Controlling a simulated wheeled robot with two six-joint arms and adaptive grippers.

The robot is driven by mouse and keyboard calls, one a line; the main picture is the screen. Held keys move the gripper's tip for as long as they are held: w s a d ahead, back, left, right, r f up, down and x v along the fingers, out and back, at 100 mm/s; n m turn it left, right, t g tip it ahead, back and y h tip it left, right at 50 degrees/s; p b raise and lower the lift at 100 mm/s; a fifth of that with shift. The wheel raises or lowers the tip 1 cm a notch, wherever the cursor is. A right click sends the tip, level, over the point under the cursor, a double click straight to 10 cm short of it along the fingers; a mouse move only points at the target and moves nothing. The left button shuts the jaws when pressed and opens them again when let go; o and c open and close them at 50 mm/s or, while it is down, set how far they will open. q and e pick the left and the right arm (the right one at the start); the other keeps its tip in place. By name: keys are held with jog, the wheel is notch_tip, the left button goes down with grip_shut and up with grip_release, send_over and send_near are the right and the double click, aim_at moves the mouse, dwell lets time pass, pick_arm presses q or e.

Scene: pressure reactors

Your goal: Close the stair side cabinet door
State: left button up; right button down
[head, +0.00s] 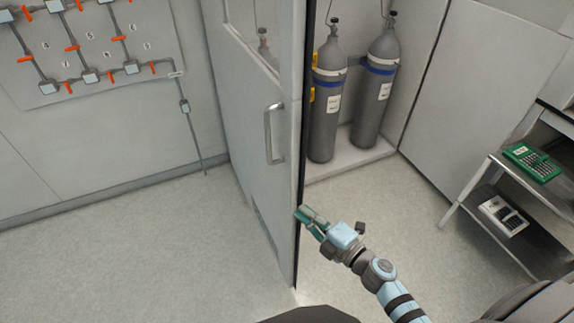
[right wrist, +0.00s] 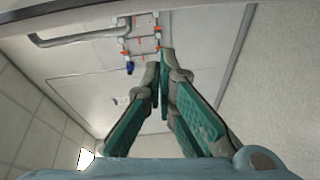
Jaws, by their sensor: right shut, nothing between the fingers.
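The white cabinet door (head: 256,160) stands open in the head view, with a vertical grey handle (head: 272,133) on its left face. A grey bar that looks like this handle (right wrist: 80,38) shows at the upper left of the right wrist view. The open cabinet (head: 350,158) holds two grey gas cylinders. My right gripper (head: 301,213) is at the door's free edge, below handle height; I cannot tell whether it touches. Its green-padded fingers (right wrist: 164,75) are shut and empty. My left gripper is not in view.
A metal shelf rack (head: 470,200) with a green device (head: 531,162) and a white device (head: 502,214) stands at the right. A valve panel (head: 150,45) hangs on the left wall. The floor (head: 130,250) left of the door is clear.

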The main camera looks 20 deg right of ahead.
aim_at(289, 180)
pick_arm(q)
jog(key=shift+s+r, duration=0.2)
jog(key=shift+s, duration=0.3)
pick_arm(e)
jog(key=w+r, duration=0.1)
jog(key=w, duration=0.2)
jog(key=w+a+r+n+y, duration=0.1)
jog(key=w, duration=0.2)
jog(key=w+r+n, duration=0.1)
jog(key=w, duration=0.2)
jog(key=shift+w+a+r, duration=0.15)
jog(key=shift+w+a, duration=0.05)
jog(key=shift+a, duration=0.1)
